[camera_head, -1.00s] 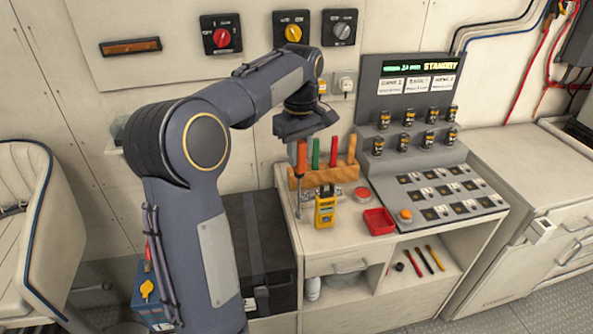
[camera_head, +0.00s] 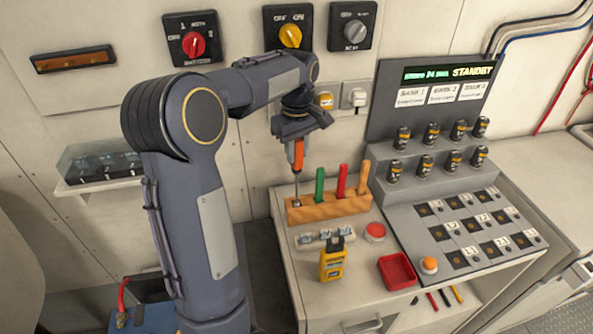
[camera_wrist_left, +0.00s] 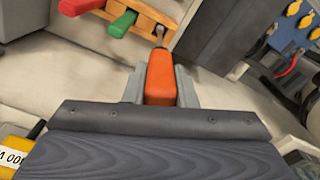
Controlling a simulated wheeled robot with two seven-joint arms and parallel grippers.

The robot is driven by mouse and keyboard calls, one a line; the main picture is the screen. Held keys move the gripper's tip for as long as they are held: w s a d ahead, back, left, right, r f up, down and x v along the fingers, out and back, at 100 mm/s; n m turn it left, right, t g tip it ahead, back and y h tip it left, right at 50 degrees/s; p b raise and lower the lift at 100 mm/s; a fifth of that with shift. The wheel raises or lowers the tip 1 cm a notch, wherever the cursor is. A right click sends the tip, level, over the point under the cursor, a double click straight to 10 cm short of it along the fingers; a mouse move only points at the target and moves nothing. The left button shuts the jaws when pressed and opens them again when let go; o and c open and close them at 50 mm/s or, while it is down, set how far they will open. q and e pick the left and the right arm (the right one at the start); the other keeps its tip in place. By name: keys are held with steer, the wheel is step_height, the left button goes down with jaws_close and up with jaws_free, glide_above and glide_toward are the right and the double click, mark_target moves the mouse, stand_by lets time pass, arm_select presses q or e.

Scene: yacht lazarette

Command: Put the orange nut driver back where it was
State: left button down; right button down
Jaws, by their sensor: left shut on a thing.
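The orange nut driver (camera_head: 298,153) hangs upright, handle up and metal shaft down, in my left gripper (camera_head: 297,138). The gripper is shut on the handle's upper part. The shaft's tip shows at the left end of the wooden rack (camera_head: 345,207); I cannot tell whether it is in a hole or just above. In the left wrist view the orange handle (camera_wrist_left: 161,78) sits between the fingers, with its tip by the rack's end (camera_wrist_left: 165,12). A green-handled tool (camera_head: 320,186), a red-handled tool (camera_head: 342,181) and a wooden-handled tool (camera_head: 364,175) stand in the rack. My right gripper is out of view.
A yellow meter (camera_head: 333,262), a red button (camera_head: 375,232) and a red tray (camera_head: 397,271) are on the counter in front of the rack. Wall switches (camera_head: 290,36) are behind my arm.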

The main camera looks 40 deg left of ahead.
mark_target(297, 164)
arm_select(q)
steer(key=shift+w+f, duration=0.1)
steer(key=shift+f, duration=2.25)
steer(key=c, duration=1.2)
jaws_free()
steer(key=shift+r, duration=0.1)
step_height(297, 164, up, 11)
steer(key=shift+r, duration=0.5)
steer(key=s+d+f+m+t+h, duration=0.1)
steer(key=s+d+f+m+t, duration=0.1)
steer(key=s+d, duration=0.4)
steer(key=s+d+f+m+t+h, duration=0.1)
steer(key=s+d+f+m, duration=0.3)
steer(key=s, duration=0.5)
steer(key=s+d+f+m+t+h, duration=0.2)
steer(key=s+d+f+m, duration=0.1)
steer(key=s+d+m, duration=0.4)
steer(key=shift+s+d+f+t, duration=0.3)
steer(key=shift+s+d+f, duration=0.1)
steer(key=shift+s+d, duration=0.3)
